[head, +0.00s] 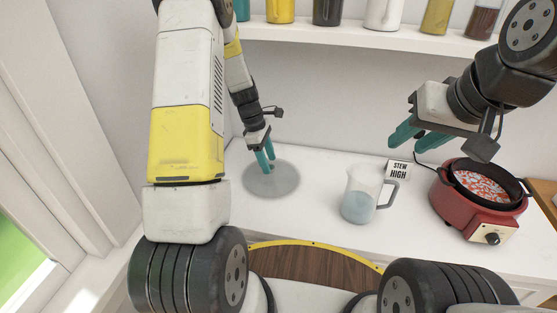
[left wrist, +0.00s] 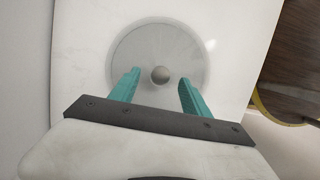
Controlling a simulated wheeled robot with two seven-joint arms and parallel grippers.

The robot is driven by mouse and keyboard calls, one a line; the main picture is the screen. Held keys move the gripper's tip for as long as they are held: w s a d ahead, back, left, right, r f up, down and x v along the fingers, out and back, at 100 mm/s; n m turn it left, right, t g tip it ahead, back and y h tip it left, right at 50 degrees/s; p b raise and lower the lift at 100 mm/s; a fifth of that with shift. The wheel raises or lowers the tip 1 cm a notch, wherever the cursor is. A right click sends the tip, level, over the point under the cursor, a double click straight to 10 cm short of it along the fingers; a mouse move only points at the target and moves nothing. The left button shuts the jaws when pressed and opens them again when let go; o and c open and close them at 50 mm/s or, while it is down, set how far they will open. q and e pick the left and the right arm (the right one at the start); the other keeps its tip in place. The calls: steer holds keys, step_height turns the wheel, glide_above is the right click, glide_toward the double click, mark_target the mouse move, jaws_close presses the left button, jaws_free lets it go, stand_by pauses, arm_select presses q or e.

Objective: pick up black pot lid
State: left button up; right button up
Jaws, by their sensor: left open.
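The pot lid (head: 285,186) is a flat, round, grey see-through disc lying on the white counter at the left of the head view. In the left wrist view the lid (left wrist: 160,45) shows a round brownish-grey knob (left wrist: 160,74) at its middle. My left gripper (head: 266,168) points down over the lid with its teal fingers apart. In the left wrist view the fingers (left wrist: 157,80) are on either side of the knob, with a gap on both sides. My right gripper (head: 416,140) is raised at the right, away from the lid, its fingers apart and empty.
A clear measuring jug (head: 358,195) with bluish contents stands right of the lid. A red cooker (head: 462,213) with a dark pot stands further right, beside a "STEW HIGH" sign (head: 398,170). A shelf (head: 370,37) with jars runs above. Counter between lid and jug is clear.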

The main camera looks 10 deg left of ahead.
arm_select(q)
steer(key=shift+x, duration=0.9)
steer(key=shift+c, duration=0.4)
jaws_close()
